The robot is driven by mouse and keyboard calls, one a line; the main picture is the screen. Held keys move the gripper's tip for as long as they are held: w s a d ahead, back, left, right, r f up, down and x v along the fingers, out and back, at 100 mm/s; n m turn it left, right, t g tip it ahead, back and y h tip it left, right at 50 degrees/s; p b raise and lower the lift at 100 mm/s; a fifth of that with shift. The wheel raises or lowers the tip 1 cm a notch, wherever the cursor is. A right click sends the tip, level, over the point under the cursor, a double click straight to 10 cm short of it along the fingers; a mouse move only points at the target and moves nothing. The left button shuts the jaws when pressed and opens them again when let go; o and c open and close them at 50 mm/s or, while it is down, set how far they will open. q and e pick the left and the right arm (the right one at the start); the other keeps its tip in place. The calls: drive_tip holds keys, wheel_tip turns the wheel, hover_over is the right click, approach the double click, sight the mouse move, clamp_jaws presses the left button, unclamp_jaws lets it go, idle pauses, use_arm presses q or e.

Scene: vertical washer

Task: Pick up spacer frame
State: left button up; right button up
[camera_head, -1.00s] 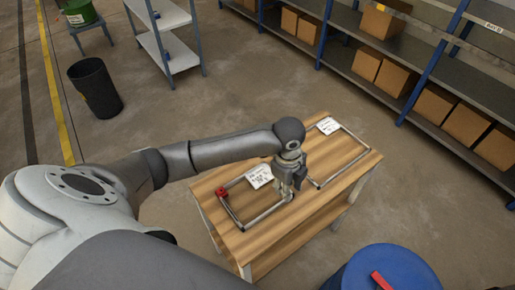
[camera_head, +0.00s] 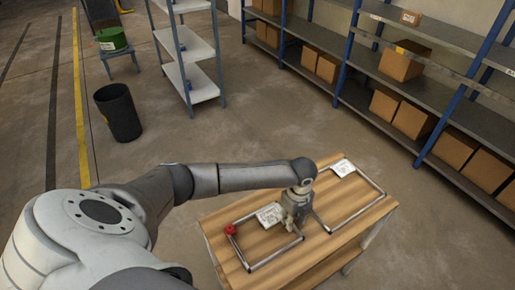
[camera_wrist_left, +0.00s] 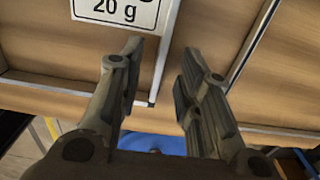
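Two thin grey metal frames lie flat on the wooden table; I cannot tell which one is the spacer frame. The left frame (camera_head: 275,256) has a red piece (camera_head: 231,230) at one corner and a white label (camera_head: 269,215) by its far side. The right frame (camera_head: 358,212) has a white label (camera_head: 343,168). My left gripper (camera_head: 291,228) is low over the table, at the right end of the left frame. In the left wrist view its fingers (camera_wrist_left: 163,52) are apart, with a frame bar (camera_wrist_left: 167,50) between them and a "20 g" label (camera_wrist_left: 118,10) beside it. My right gripper is not in view.
The wooden table (camera_head: 222,222) has a lower shelf. A black bin (camera_head: 118,113) and a white shelf rack (camera_head: 190,50) stand behind left. Blue shelving with cardboard boxes (camera_head: 413,116) runs along the back right. Open floor lies between.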

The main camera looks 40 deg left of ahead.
use_arm(q)
drive_tip(key=shift+f, duration=1.15)
clamp_jaws()
